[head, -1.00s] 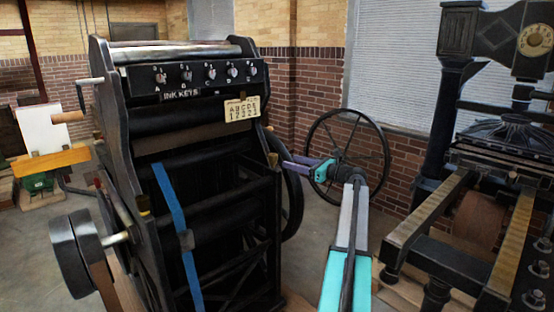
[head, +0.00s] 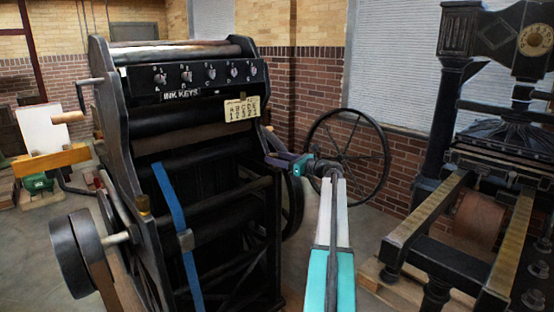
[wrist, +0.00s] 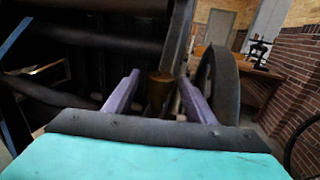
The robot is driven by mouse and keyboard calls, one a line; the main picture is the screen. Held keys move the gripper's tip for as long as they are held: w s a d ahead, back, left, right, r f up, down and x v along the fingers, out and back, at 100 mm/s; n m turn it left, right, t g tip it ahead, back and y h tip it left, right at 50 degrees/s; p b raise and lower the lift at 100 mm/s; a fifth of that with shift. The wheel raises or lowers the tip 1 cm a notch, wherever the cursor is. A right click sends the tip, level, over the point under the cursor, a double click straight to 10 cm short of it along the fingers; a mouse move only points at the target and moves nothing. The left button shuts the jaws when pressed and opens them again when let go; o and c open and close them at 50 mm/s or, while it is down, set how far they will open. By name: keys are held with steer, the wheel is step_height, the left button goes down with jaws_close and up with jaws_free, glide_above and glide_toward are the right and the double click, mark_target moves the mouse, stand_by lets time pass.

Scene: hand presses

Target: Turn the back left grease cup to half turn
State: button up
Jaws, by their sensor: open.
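In the wrist view a brass grease cup (wrist: 159,92) stands on the press frame, between and beyond the two purple fingers of my gripper (wrist: 160,77). The fingers are open, with a gap on each side of the cup. I cannot tell if the tips reach around it. In the head view my gripper (head: 274,157) is at the right side of the black press (head: 215,145), and the cup there is hidden. Another brass cup (head: 143,204) shows on the press's near left side frame. I cannot read any turn mark on the cups.
A dark wheel (wrist: 222,85) stands close to the right of my gripper in the wrist view. A large spoked handwheel (head: 348,155) stands behind my arm. A second press (head: 480,200) is at the right. A blue strap (head: 178,235) hangs on the black press.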

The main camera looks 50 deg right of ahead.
steer(key=c, duration=1)
steer(key=shift+c, duration=0.2)
steer(key=shift+a+r+m+h+p, duration=0.1)
steer(key=shift+a+m+h+p, duration=0.1)
steer(key=shift+m+h+p, duration=0.4)
steer(key=shift+a+m+h+p, duration=0.2)
steer(key=shift+m+h+p, duration=0.55)
steer(key=shift+h, duration=0.85)
steer(key=shift+a+m+h+p, duration=0.1)
steer(key=shift+m+h+p, duration=0.3)
steer(key=shift+m+h, duration=0.55)
steer(key=shift+h, duration=0.45)
